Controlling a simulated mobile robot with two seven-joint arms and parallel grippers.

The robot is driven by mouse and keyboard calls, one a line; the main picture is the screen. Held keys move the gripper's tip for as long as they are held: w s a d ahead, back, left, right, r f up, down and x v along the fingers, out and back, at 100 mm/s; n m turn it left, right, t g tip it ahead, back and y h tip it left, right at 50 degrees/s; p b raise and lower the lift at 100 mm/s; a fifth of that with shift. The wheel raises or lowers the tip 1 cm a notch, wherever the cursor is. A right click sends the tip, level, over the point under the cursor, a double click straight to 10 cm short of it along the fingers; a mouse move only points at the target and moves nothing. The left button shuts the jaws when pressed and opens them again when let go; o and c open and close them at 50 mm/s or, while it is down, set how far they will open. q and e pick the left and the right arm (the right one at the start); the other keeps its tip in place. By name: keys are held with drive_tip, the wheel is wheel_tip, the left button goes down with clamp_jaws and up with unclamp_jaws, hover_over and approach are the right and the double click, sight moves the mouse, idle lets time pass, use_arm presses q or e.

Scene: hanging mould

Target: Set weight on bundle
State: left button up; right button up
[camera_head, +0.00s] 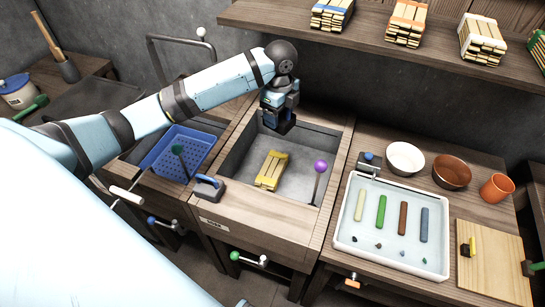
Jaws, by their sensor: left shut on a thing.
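The bundle (271,170) is a stack of yellowish strips lying on the floor of a grey basin (234,163) set in a wooden counter. My left gripper (282,106) hangs above the back part of the basin, behind and slightly right of the bundle. It is shut on a dark block-shaped weight (279,123), held clear of the bundle. The fingers and the weight are both dark, so the exact grip is hard to see. My right gripper is not in view.
A purple-knobbed lever (319,168) stands at the basin's right side. A blue-handled block (207,187) sits on its left front rim. A blue perforated tray (183,152) is on the left, a white tray (341,233) on the right. A shelf (290,24) with bundles overhangs behind.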

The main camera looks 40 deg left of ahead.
use_arm(q)
drive_tip(key=a+f+m, duration=0.1)
drive_tip(key=w+f+m+b, duration=0.1)
drive_tip(key=m, duration=0.1)
drive_tip(key=a+m, duration=0.1)
drive_tip(key=shift+w+a+f, duration=0.25)
drive_tip(key=shift+a+f, duration=0.05)
drive_tip(key=shift+f, duration=0.1)
drive_tip(key=shift+w+a+f+m+b, duration=0.1)
drive_tip(key=shift+a+f+m+b, duration=0.3)
drive_tip(key=shift+m, duration=0.4)
drive_tip(key=b, duration=0.1)
approach(272, 167)
wheel_tip(272, 167, down, 5)
drive_tip(key=shift+w+f, duration=0.1)
drive_tip(key=shift+w, duration=0.1)
drive_tip(key=o, duration=1.2)
drive_tip(key=shift+f, duration=0.1)
drive_tip(key=shift+o, duration=0.2)
